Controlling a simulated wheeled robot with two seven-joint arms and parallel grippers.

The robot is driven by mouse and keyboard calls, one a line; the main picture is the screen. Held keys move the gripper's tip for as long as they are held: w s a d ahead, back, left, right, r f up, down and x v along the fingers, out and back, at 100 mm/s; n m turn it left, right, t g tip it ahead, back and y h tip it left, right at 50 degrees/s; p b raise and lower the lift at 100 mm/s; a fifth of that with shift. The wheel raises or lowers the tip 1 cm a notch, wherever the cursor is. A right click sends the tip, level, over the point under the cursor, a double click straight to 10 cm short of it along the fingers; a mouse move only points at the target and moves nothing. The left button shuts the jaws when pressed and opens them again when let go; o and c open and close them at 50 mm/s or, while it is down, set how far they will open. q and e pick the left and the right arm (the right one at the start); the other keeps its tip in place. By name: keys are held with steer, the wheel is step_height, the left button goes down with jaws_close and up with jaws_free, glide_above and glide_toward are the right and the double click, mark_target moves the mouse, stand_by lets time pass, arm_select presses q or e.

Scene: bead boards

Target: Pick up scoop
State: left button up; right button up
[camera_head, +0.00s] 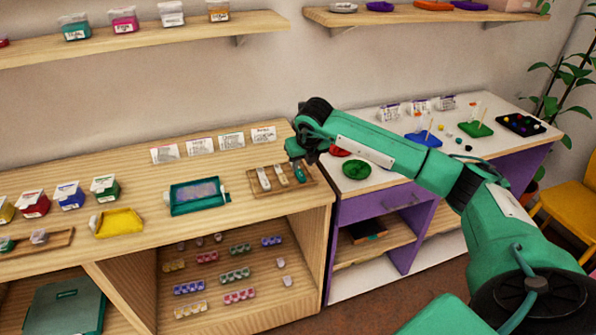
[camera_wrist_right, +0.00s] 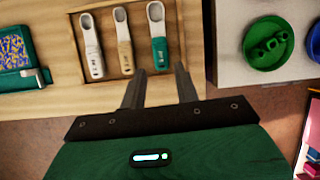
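Three scoops lie side by side in a shallow wooden tray (camera_head: 282,190): a white scoop (camera_head: 264,178), a beige scoop (camera_head: 282,175) and a teal scoop (camera_head: 300,174). In the right wrist view the white scoop (camera_wrist_right: 91,45), beige scoop (camera_wrist_right: 123,40) and teal scoop (camera_wrist_right: 158,35) have their ring-shaped bowls at the top. My right gripper (camera_head: 297,161) is over the tray's right part. In the right wrist view my right gripper (camera_wrist_right: 160,72) is open and empty, its fingertips on either side of the teal scoop's lower end. Its height above the scoop is unclear. My left gripper is out of view.
A teal tray (camera_head: 183,210) and a yellow tray (camera_head: 118,236) stand left of the scoops. White label cards (camera_head: 201,147) stand behind. A green dish (camera_head: 368,170) sits on the white-topped cabinet to the right. Shelves hang above.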

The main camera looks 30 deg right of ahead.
mark_target(300, 173)
steer(key=shift+w+f, duration=0.2)
steer(key=shift+f, duration=0.35)
steer(key=p+x, duration=0.1)
steer(key=x, duration=0.3)
steer(key=shift+w+d+f+p, duration=0.15)
steer(key=shift+w+p, duration=0.15)
steer(key=shift+p, duration=0.1)
steer(key=shift+w+f, duration=0.15)
steer(key=shift+f, duration=0.15)
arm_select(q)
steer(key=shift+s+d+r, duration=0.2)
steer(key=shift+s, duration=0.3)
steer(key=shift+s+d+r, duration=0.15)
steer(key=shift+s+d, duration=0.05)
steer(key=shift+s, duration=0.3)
arm_select(e)
steer(key=shift+c, duration=0.4)
jaws_close()
